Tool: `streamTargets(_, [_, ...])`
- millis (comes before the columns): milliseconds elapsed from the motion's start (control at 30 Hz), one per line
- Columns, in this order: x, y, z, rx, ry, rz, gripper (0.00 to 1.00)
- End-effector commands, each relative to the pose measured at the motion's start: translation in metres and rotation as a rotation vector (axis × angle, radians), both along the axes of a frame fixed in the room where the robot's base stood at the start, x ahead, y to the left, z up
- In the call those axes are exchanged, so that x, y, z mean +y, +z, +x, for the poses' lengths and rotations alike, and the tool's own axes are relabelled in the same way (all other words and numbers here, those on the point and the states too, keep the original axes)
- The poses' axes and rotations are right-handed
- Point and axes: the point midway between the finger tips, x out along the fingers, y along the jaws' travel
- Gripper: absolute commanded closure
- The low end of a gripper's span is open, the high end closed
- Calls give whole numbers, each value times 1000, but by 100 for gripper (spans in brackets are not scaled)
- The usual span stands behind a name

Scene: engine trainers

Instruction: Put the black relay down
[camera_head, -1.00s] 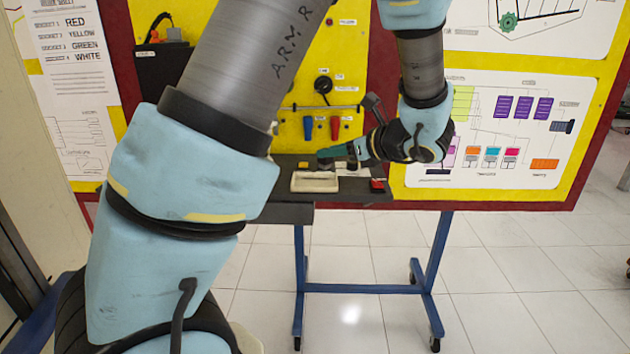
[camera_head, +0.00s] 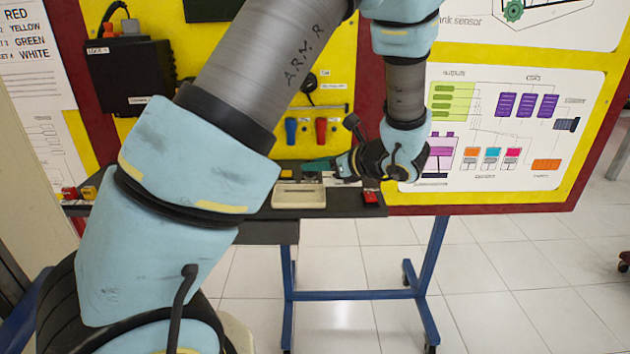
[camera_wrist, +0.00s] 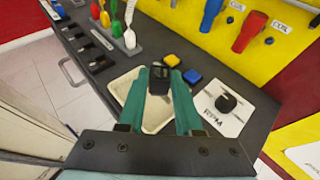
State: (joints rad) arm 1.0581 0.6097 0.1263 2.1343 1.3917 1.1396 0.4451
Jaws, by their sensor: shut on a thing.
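My gripper (camera_wrist: 162,76) has teal fingers and is shut on the black relay (camera_wrist: 160,80) at their tips. In the wrist view the relay is held above the shelf, over the far right part of a shallow white tray (camera_wrist: 122,84). I cannot tell the height of the gap. In the head view my gripper (camera_head: 312,165) is just above and behind the white tray (camera_head: 299,197), and the relay cannot be made out there.
A yellow block (camera_wrist: 171,60) and a blue block (camera_wrist: 192,77) lie just beyond the fingers. A white card with a black knob (camera_wrist: 226,101) lies to the right. A rack of coloured leads (camera_wrist: 115,35) is at the back left. The yellow panel (camera_head: 330,140) rises behind the shelf.

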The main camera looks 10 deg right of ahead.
Motion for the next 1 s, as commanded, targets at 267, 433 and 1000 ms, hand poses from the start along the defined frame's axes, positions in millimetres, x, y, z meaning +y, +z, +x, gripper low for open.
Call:
streamTargets(267, [0,-33,0,3,-1,3,100])
streamTargets(433, [-1,-46,0,1,-1,-1,100])
streamTargets(1000, [0,-50,0,0,0,-2,48])
